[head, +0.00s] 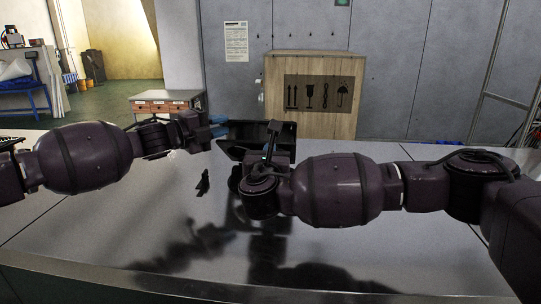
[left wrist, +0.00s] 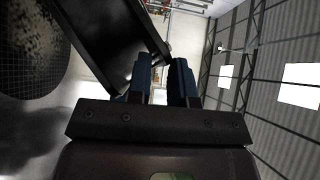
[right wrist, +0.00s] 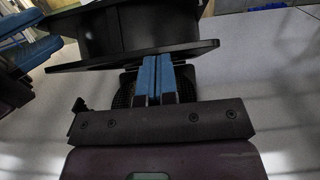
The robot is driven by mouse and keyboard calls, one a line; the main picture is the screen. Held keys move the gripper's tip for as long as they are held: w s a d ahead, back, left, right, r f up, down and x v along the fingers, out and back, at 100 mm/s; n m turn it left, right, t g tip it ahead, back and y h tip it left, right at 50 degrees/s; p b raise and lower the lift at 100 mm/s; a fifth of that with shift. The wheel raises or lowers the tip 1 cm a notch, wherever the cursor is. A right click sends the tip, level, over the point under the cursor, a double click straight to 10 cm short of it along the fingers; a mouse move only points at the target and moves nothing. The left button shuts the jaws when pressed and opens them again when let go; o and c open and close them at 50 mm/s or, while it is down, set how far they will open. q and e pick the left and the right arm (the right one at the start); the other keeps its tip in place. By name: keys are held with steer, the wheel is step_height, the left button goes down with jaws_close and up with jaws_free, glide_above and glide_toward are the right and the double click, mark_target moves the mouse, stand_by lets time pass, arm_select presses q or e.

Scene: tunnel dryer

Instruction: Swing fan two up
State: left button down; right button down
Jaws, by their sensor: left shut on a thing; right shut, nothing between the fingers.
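A black fan housing (head: 260,132) stands tilted on the shiny metal surface, in the middle of the head view. It fills the upper left of the left wrist view (left wrist: 110,35) and the top of the right wrist view (right wrist: 135,30). A round dark grille (left wrist: 30,50) shows beside it. My left gripper (head: 218,127) is shut on the edge of the housing, at its left side; the fingers (left wrist: 163,82) hide the exact grip. My right gripper (right wrist: 157,78) is shut and empty, close to the housing's lower edge. In the head view my right arm hides its fingertips.
A small black piece (head: 203,183) stands on the metal surface (head: 120,240) left of the fan. A wooden crate (head: 313,65) stands behind the fan. A drawer cabinet (head: 165,103) is at the back left. The front of the surface is clear.

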arm_select(q)
steer(key=shift+s, duration=0.15)
arm_select(e)
steer(key=shift+w+d+r, duration=0.1)
steer(key=shift+w+r, duration=0.1)
steer(key=shift+r, duration=0.3)
arm_select(q)
steer(key=c, duration=1.3)
jaws_free()
steer(key=shift+f, duration=0.15)
steer(key=shift+o, duration=0.2)
steer(key=shift+a, duration=0.1)
